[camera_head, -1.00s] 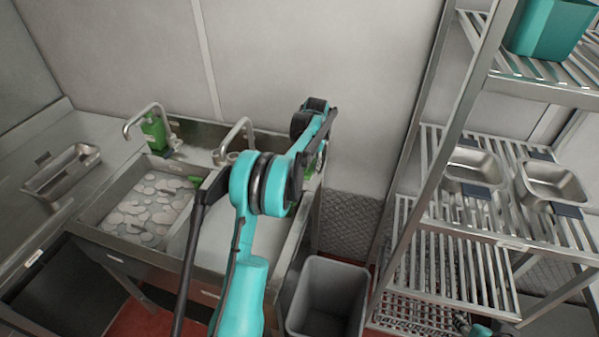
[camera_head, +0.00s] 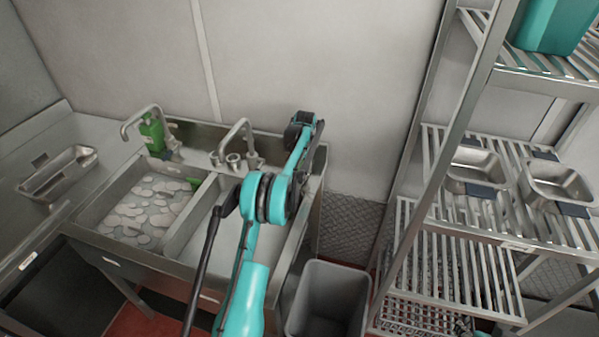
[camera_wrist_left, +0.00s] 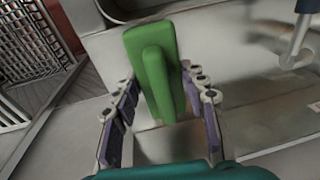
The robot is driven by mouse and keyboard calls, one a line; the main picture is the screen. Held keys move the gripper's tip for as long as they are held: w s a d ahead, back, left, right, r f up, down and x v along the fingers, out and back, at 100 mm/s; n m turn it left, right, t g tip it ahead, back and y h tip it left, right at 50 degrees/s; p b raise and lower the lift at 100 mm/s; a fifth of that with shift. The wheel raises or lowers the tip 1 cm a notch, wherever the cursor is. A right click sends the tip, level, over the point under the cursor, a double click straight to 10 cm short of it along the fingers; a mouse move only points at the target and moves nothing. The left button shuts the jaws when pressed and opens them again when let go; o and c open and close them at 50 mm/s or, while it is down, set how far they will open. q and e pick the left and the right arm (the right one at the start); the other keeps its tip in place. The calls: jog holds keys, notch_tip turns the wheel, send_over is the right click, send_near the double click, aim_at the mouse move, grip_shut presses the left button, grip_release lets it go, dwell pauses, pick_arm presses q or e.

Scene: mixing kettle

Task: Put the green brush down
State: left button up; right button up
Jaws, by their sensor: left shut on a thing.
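The green brush (camera_wrist_left: 156,65) is in the left wrist view, between the two fingers of my left gripper (camera_wrist_left: 158,92). The gripper is shut on it. Its far end lies over a pale steel surface; I cannot tell whether it touches that surface. My right gripper is not in view.
The left basin holds many pale round pieces (camera_head: 150,205) and a small green item (camera_head: 195,184). A green bottle (camera_head: 153,137) and taps (camera_head: 240,135) stand behind the basins. A grey bin (camera_head: 328,300) and metal rack (camera_head: 440,245) are to the right.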

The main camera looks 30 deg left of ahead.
pick_arm(q)
jog(key=o, duration=1.1)
jog(key=shift+f, duration=0.1)
